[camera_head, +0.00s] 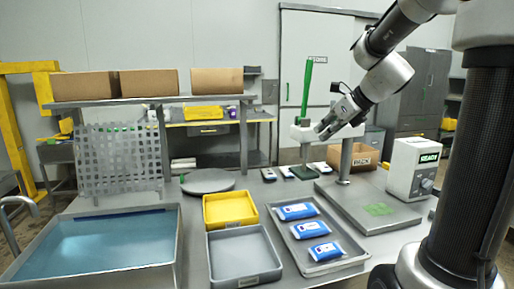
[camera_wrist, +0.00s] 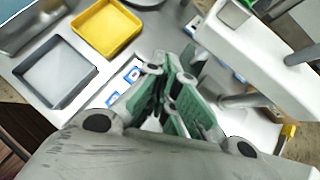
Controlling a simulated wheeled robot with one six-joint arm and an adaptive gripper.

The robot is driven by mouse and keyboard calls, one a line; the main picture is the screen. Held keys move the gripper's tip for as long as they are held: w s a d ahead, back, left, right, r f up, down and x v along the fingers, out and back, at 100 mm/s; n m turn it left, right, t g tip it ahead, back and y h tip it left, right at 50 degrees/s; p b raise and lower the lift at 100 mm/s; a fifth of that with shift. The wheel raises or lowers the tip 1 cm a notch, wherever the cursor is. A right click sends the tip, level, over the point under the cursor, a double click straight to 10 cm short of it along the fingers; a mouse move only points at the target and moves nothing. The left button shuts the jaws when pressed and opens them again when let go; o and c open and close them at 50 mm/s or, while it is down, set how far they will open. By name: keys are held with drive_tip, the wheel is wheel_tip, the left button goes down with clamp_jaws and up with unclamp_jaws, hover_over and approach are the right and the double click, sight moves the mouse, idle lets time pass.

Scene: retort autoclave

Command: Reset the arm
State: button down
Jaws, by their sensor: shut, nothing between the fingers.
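My gripper (camera_head: 328,128) is raised above the back part of the steel table (camera_head: 190,208), in front of a white machine head with a green lever (camera_head: 308,88). In the wrist view my gripper (camera_wrist: 168,72) shows its green-lined fingers close together, with nothing held between them. My arm reaches in from the upper right in the head view.
A grey tray (camera_head: 279,219) holds several blue-and-white packs. A yellow tray (camera_head: 226,226), an empty grey tray (camera_head: 237,281) and a water basin (camera_head: 170,262) stand to its left. A control box (camera_head: 402,181) stands at right. A perforated rack (camera_head: 117,163) stands behind the basin.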

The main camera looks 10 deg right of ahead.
drive_tip(key=s+f+n+g+h, duration=0.1)
drive_tip(key=s+f+n+h, duration=0.1)
drive_tip(key=s+n, duration=1.1)
drive_tip(key=s+a+f+n+g+h, duration=0.1)
drive_tip(key=s+f+n, duration=0.3)
drive_tip(key=s+n, duration=0.9)
drive_tip(key=shift+f+n+g+h, duration=0.4)
drive_tip(key=shift+n+g+h, duration=0.3)
drive_tip(key=shift+n, duration=1.5)
drive_tip(key=shift+a, duration=0.1)
